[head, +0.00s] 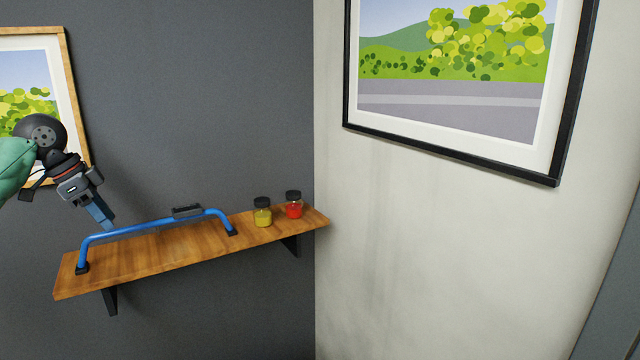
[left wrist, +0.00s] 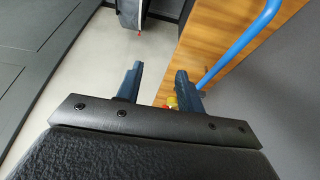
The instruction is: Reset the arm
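My left gripper (head: 102,216) hangs at the left in the head view, fingers pointing down and a little right. In that view it overlaps the left part of a blue bar (head: 150,229) on a wooden shelf (head: 185,254); I cannot tell there whether they touch. In the left wrist view the two dark blue fingers (left wrist: 159,76) stand apart with nothing gripped between them. The blue bar (left wrist: 240,45) passes to the right of the fingers there, apart from the fingertips. My right gripper is in neither view.
A yellow jar (head: 263,214) and a red jar (head: 294,207) with dark lids stand at the shelf's right end, near the wall corner. Framed pictures hang on both walls. Space before the pale right wall is clear.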

